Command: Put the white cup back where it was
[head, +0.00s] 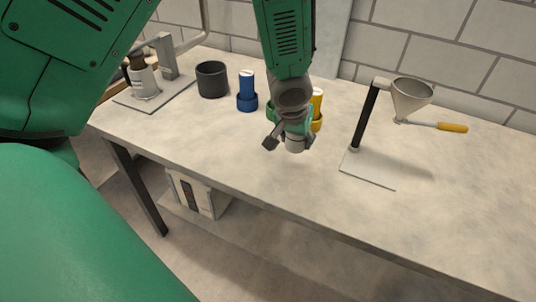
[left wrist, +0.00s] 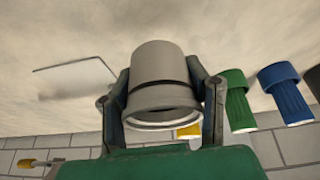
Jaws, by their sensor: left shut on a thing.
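My left gripper (head: 292,138) comes down from the top middle of the head view and is shut on the white cup (head: 295,146). Only a pale lower part of the cup shows below the fingers there. In the left wrist view the cup (left wrist: 163,75) sits between both fingers of the gripper (left wrist: 164,95). That view is upside down, and the cup's open rim faces up, so it looks upright. The cup appears to be above the table (head: 230,165); the exact gap is hard to tell. My right gripper is not in view.
Behind the gripper stand a yellow container (head: 317,108), a partly hidden green one (head: 270,111), a blue one (head: 247,95) and a dark pot (head: 212,79). A funnel stand (head: 368,115) with a yellow handle is at right, a metal stand (head: 160,85) at left. The front table is clear.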

